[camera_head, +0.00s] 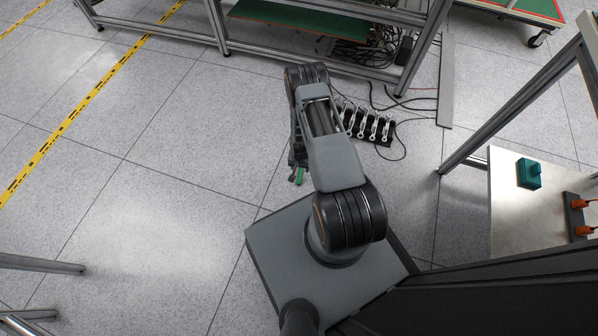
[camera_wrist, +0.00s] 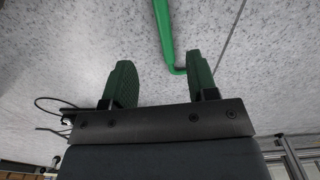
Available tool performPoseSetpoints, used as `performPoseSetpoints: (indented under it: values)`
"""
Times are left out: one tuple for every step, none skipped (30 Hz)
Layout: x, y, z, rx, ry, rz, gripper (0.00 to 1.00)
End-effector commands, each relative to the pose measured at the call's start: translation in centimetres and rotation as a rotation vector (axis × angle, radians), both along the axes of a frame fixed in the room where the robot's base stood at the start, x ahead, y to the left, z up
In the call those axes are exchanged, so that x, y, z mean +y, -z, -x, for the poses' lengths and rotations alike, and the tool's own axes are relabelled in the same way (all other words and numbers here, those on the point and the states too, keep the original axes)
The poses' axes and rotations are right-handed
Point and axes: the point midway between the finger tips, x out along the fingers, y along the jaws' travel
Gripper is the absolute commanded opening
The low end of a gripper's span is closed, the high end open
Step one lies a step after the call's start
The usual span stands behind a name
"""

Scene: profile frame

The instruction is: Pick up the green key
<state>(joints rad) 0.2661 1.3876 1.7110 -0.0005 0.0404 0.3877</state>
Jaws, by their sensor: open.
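The green key (camera_wrist: 164,30) is a thin bright green rod with a short bent end, seen at the top middle of the wrist view. It runs down from the top edge and bends towards the right finger. My gripper (camera_wrist: 160,60) is open, with dark green pads on both fingers. The bent end of the key lies close to the inner side of the right finger; I cannot tell whether they touch. In the head view my gripper (camera_head: 297,176) points down left of my arm, with a small green piece there; I cannot tell whether it is key or finger.
A black rack (camera_head: 368,124) with several silver tools stands on the floor right of my arm, with loose cables around it. A metal frame bench (camera_head: 320,58) is at the back. A table (camera_head: 515,210) with a teal block (camera_head: 529,173) is at right.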

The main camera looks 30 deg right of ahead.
Motion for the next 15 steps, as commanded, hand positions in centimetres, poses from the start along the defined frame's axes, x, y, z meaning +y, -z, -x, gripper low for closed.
performPoseSetpoints:
  values:
    - [0.1,1.6,0.0,0.001,-0.002,0.000,0.53]
    - [0.1,2.1,0.1,0.002,-0.003,0.000,0.53]
    - [0.1,2.8,0.1,0.002,-0.003,0.000,0.53]
    - [0.1,3.3,0.0,0.002,-0.003,0.000,0.53]
    - [0.1,3.7,0.1,0.002,-0.003,0.000,0.53]
    - [0.1,4.3,0.1,0.003,-0.002,-0.001,0.53]
    - [0.1,4.7,0.0,0.002,-0.002,0.000,0.53]
    - [0.0,5.0,0.0,0.001,-0.002,0.000,0.53]
    - [0.0,5.4,0.0,0.002,-0.002,0.000,0.53]
    - [0.0,5.6,0.1,0.003,-0.001,-0.001,0.53]
    - [0.0,5.8,0.1,0.003,-0.001,-0.001,0.53]
    - [0.0,5.9,0.0,0.002,-0.001,0.000,0.53]
    - [0.0,6.0,0.0,0.002,-0.001,0.000,0.53]
    - [0.0,6.1,0.0,0.001,-0.001,0.000,0.53]
    - [0.0,6.1,0.0,0.001,0.000,0.000,0.53]
